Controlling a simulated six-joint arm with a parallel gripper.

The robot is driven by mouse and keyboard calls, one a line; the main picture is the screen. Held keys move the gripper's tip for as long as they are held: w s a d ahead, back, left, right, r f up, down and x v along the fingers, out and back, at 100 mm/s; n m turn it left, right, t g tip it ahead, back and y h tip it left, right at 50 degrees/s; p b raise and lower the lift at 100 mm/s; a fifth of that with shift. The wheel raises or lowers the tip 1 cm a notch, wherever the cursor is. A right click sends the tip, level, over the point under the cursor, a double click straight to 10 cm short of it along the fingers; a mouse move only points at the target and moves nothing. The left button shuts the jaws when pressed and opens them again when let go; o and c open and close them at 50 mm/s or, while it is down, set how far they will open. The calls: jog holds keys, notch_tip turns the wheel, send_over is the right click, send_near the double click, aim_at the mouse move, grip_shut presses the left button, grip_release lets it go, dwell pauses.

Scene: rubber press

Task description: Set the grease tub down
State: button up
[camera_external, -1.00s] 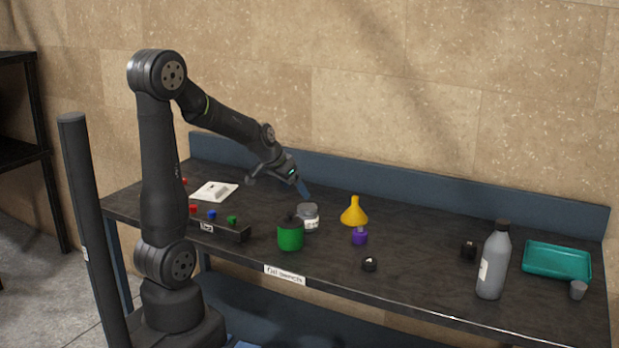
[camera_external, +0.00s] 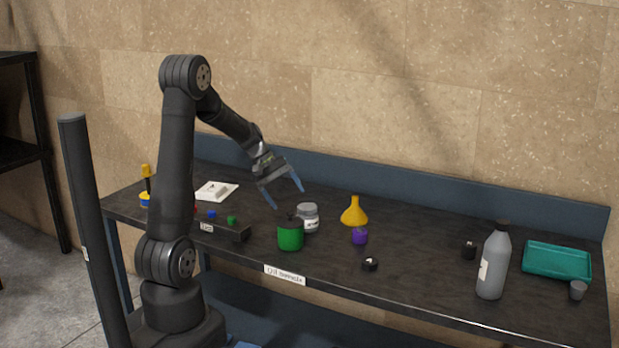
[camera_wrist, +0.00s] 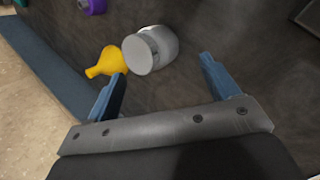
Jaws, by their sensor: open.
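A small grey-white jar with a label (camera_external: 308,218), which looks like the grease tub, stands upright on the dark bench behind a green pot. My gripper (camera_external: 288,198) is open and empty, its blue fingers spread above the bench, up and left of the jar in the external view. In the wrist view the jar (camera_wrist: 151,50) shows beyond the fingertips of my gripper (camera_wrist: 162,68), apart from both fingers. The label is too small to read.
The green pot with a dark top (camera_external: 290,235) stands just in front of the jar. A yellow funnel (camera_external: 354,213) and a purple item (camera_external: 359,236) are to the right. A grey bottle (camera_external: 493,262) and teal tray (camera_external: 557,261) are farther right. A block with coloured knobs (camera_external: 223,231) is left.

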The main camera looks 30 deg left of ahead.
jog(key=w+a+n+g+h, duration=0.1)
jog(key=w+a+n+h, duration=0.1)
jog(key=a+n+h, duration=0.3)
jog(key=n+h, duration=0.2)
jog(key=n, duration=0.4)
send_near(314, 208)
jog(key=x, duration=0.5)
jog(key=f+x, duration=0.1)
jog(key=x, duration=0.3)
jog(key=shift+d+f, duration=0.15)
jog(key=c, duration=1.4)
jog(key=shift+r, duration=0.6)
jog(key=r, duration=0.2)
jog(key=d+r, duration=0.1)
jog(key=r, duration=0.1)
jog(key=shift+s, duration=0.4)
jog(key=s+d+r, duration=0.4)
jog(key=d, duration=0.1)
jog(key=s+d+r, duration=0.2)
jog(key=s, duration=0.1)
jog(key=shift+d, duration=0.25)
